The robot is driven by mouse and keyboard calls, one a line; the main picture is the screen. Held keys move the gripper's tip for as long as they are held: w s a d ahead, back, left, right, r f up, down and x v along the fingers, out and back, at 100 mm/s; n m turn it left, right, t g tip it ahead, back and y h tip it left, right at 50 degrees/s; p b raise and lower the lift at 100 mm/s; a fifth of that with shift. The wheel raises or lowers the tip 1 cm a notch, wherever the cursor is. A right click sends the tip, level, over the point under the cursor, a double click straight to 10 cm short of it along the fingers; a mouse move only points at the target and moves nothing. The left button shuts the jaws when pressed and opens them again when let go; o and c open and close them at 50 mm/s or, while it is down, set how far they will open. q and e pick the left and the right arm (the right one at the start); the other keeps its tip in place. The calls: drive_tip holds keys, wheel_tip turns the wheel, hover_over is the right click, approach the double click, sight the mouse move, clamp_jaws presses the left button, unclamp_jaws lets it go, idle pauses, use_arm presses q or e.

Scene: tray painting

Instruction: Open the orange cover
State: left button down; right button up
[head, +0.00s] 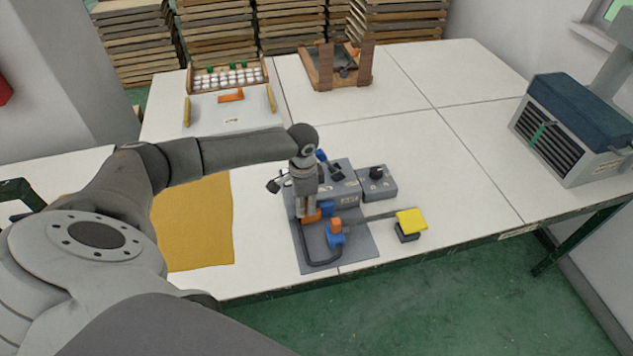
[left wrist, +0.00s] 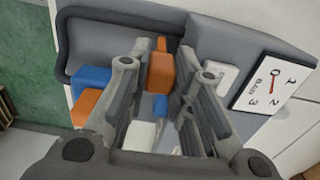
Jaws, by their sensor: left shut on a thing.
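The orange cover (head: 312,216) sits low on the grey mat, beside a blue part (head: 327,208). In the left wrist view the orange cover (left wrist: 160,74) shows between my fingers, with some blue below it. My left gripper (head: 307,212) points down onto the cover from above and is shut on it. It also shows in the left wrist view (left wrist: 166,70). My fingers hide part of the cover. My right gripper is not in view.
Close in front stands another orange and blue part (head: 335,232). A grey box (head: 343,190) is behind, and a yellow-topped block (head: 411,221) is right. A yellow cloth (head: 195,225) lies left. The table's right half is mostly clear.

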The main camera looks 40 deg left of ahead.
use_arm(q)
drive_tip(key=shift+s+a+r, duration=0.15)
drive_tip(key=shift+s+a, duration=0.05)
drive_tip(key=shift+s, duration=0.05)
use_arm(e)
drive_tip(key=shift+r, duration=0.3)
use_arm(q)
drive_tip(key=c, duration=1.3)
unclamp_jaws()
drive_tip(key=shift+s+a, duration=0.1)
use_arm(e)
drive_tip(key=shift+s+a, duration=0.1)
use_arm(q)
drive_tip(key=shift+r, duration=0.2)
wheel_tip(320, 180, up, 11)
drive_tip(key=shift+r, duration=0.2)
